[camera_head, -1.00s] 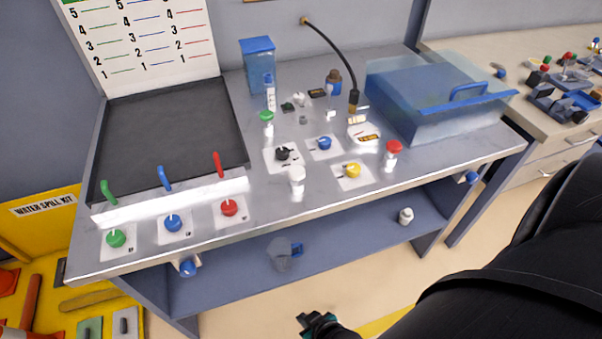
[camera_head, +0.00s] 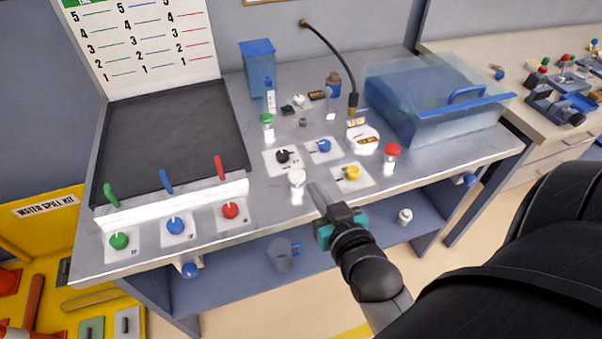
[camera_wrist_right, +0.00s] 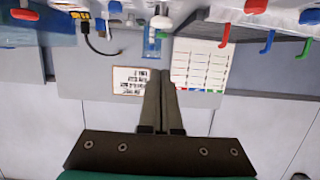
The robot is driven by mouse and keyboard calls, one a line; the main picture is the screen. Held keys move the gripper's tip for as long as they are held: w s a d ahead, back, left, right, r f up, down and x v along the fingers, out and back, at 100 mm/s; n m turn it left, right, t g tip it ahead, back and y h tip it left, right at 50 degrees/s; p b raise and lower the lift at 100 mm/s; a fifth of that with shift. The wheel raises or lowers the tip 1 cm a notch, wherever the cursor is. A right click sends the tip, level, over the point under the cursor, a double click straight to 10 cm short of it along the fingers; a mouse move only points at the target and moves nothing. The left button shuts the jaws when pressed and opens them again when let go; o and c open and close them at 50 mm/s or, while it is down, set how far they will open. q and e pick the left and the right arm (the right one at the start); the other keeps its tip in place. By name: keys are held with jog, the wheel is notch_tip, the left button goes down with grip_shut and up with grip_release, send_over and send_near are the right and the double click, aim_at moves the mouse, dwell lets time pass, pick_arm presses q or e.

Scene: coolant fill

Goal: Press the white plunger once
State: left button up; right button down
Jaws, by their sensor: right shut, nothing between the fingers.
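The white plunger (camera_head: 297,179) has a round white cap on a pale cylinder and stands upright near the front edge of the bench. My right gripper (camera_head: 314,191) is just right of it, apart from it, with its narrow fingers shut and empty, pointing up and toward the bench. In the right wrist view the shut fingers (camera_wrist_right: 160,85) lie side by side, and a white round cap (camera_wrist_right: 161,22), likely the plunger, shows above their tips in an upside-down picture. My left gripper is not in view.
A red-capped plunger (camera_head: 391,153) stands to the right and a green-capped one (camera_head: 267,121) behind. A yellow knob (camera_head: 351,172) and a black knob (camera_head: 283,156) are close by. The clear blue box (camera_head: 440,100) fills the bench's right end. A lower shelf (camera_head: 340,235) lies below.

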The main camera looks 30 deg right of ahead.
jog(key=shift+d+r, duration=0.1)
jog(key=shift+r, duration=0.25)
jog(key=shift+w, duration=0.1)
send_over(297, 176)
jog(key=s, duration=0.2)
notch_tip(297, 176, down, 3)
jog(key=shift+f+b, duration=0.95)
jog(key=shift+f, duration=0.8)
